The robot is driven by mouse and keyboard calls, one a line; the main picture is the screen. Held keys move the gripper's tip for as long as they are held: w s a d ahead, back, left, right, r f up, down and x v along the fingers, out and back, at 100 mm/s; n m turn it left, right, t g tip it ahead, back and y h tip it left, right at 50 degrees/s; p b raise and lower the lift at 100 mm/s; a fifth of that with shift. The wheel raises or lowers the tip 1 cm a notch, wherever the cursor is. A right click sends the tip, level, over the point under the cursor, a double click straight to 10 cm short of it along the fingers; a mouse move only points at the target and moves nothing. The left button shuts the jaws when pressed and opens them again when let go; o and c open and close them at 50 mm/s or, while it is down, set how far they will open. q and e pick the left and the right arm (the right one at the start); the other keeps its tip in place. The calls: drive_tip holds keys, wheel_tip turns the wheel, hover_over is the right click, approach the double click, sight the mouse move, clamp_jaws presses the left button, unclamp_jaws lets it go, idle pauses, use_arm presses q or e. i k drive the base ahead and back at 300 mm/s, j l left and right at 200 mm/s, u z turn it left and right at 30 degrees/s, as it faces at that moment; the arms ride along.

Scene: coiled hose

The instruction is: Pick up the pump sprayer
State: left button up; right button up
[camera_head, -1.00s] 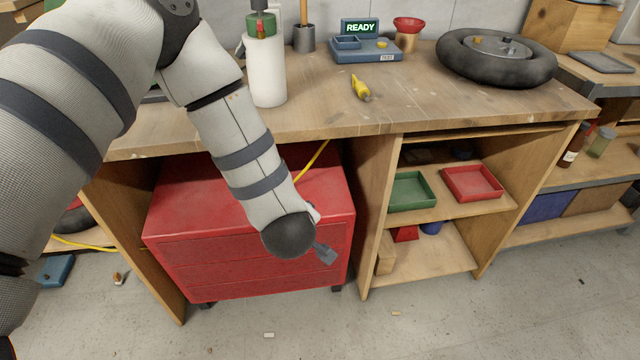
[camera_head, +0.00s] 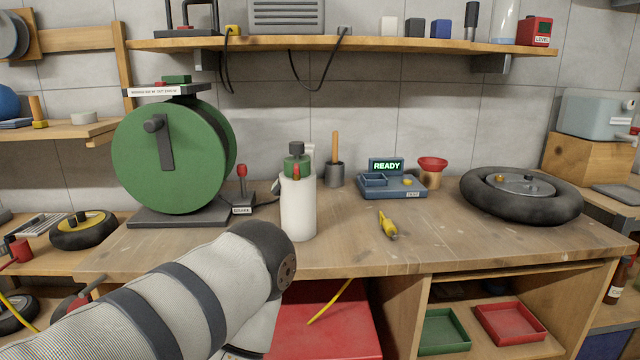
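The pump sprayer (camera_head: 298,206) is a white bottle with a green collar and a dark top knob. It stands upright on the wooden workbench (camera_head: 340,258), near the middle of the view. My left arm comes in from the lower left, and its dark rounded joint is in front of and below the sprayer's left side. The arm bends down there, and its gripper is out of sight. My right gripper is not in view.
A large green hose reel (camera_head: 190,150) stands left of the sprayer. A yellow tool (camera_head: 387,225), a blue device (camera_head: 392,186) reading READY and a black tire (camera_head: 521,197) lie to the right. A shelf (camera_head: 380,44) runs above. Bare bench top lies right of the sprayer.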

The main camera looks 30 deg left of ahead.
sight(297, 193)
drive_tip(key=k+j, duration=0.1)
drive_tip(key=j, duration=0.3)
drive_tip(key=k+j, duration=0.15)
drive_tip(key=j, duration=0.3)
drive_tip(key=k+j, duration=0.1)
drive_tip(key=j, duration=0.3)
drive_tip(key=k+j, duration=0.15)
drive_tip(key=j, duration=0.3)
drive_tip(key=k+j, duration=0.1)
drive_tip(key=j, duration=0.3)
drive_tip(key=u, duration=0.05)
